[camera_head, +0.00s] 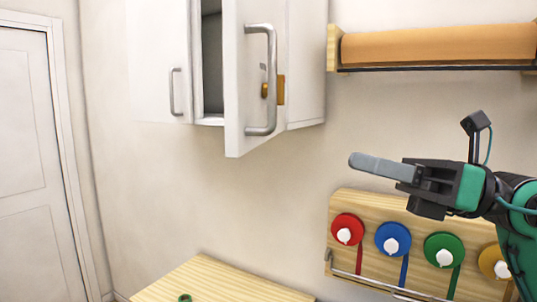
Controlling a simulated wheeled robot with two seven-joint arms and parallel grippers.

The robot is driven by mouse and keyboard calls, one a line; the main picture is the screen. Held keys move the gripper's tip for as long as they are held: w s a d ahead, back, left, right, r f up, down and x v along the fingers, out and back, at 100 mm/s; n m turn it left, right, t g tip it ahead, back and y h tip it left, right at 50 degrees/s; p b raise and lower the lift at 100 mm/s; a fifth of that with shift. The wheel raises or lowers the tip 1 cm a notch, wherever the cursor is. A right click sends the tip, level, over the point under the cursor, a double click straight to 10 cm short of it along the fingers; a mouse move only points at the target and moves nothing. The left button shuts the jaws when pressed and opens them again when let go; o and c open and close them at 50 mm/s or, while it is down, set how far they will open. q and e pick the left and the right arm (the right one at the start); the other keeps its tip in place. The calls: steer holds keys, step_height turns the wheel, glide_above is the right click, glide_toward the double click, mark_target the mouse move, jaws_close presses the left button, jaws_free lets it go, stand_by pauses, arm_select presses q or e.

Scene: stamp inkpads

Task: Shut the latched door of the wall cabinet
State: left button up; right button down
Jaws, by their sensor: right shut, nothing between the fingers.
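The white wall cabinet (306,70) hangs at the top centre. Its right door (240,133) stands open, swung out toward me, with a dark gap (212,60) to its left. This door carries a long grey bar handle (271,85) and a brass-coloured latch piece (280,90) beside it. The left door (150,60), with a smaller handle (174,92), looks shut. My right gripper (354,160) is shut and empty, its fingers pointing left, to the right of and below the open door and apart from it. My left gripper is out of view.
A wooden shelf with an orange-brown roll (440,43) is at the upper right. Below my right gripper, a wooden board (345,205) holds several coloured reels. A wooden tabletop (215,285) is at the bottom. The wall below the cabinet is clear.

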mark_target(245, 153)
steer(key=a+h+p, duration=0.1)
steer(key=a+p, duration=0.1)
steer(key=a, duration=0.2)
steer(key=w+a+t+h+p, duration=0.1)
steer(key=a+p, duration=0.1)
steer(key=a, duration=0.1)
steer(key=w+a+r+n+p, duration=0.1)
steer(key=a, duration=0.3)
steer(key=shift+w+a+r+t+h+p, duration=0.1)
steer(key=shift+w+a+t+h+p, duration=0.1)
steer(key=shift+a+t+h+p, duration=0.15)
steer(key=shift+w+a, duration=0.15)
steer(key=shift+a, duration=0.4)
steer(key=shift+f, duration=0.2)
steer(key=shift+t, duration=0.25)
